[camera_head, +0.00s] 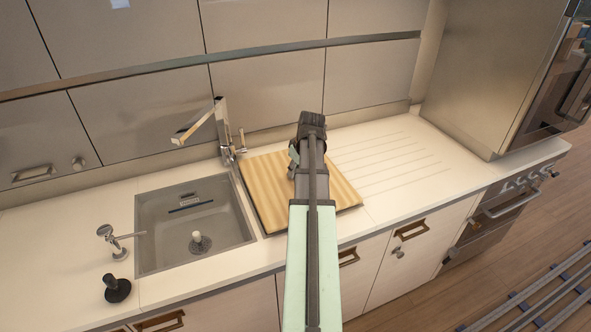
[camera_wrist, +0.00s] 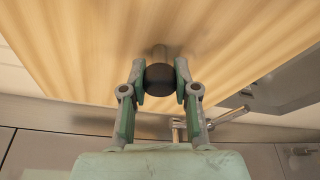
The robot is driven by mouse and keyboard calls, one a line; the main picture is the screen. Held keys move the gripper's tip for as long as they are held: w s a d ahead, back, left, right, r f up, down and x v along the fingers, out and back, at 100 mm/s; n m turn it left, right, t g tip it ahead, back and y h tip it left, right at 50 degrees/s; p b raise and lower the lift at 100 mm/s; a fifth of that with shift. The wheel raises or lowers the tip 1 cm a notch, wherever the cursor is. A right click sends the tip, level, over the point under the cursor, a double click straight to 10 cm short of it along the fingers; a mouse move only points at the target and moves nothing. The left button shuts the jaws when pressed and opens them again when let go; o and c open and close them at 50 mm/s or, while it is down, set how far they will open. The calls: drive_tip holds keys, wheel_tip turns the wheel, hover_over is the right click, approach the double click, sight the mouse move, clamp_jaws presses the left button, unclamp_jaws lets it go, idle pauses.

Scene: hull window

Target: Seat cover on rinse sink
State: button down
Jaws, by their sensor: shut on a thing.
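The cover, a pale striped wooden board (camera_head: 262,190), is right of the open grey sink basin (camera_head: 150,232) in the head view. Its left edge runs close along the basin's right rim. The board also fills the upper wrist view (camera_wrist: 70,50). A dark round knob (camera_wrist: 160,78) stands out from its face. My gripper (camera_wrist: 160,72) is shut on this knob, one finger on each side. In the head view my arm hides the knob and the board's middle. I cannot tell whether the board touches the counter or hovers just above it.
A faucet (camera_head: 222,130) stands behind the basin and the board. A small metal tap (camera_head: 115,240) and a black plunger-like piece (camera_head: 117,288) stand left of the basin. The grooved drainboard (camera_head: 395,160) at right is clear.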

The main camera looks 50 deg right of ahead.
drive_tip(key=shift+f+b, duration=0.45)
drive_tip(key=shift+f, duration=0.6)
idle(1.9)
idle(0.7)
drive_tip(key=c, duration=1)
unclamp_jaws()
drive_tip(key=shift+c, duration=0.2)
drive_tip(key=shift+p+v, duration=1.15)
drive_tip(key=shift+v, duration=0.6)
drive_tip(key=o, duration=0.6)
drive_tip(key=shift+c, duration=0.2)
drive_tip(key=c, duration=0.6)
drive_tip(key=shift+o, duration=0.2)
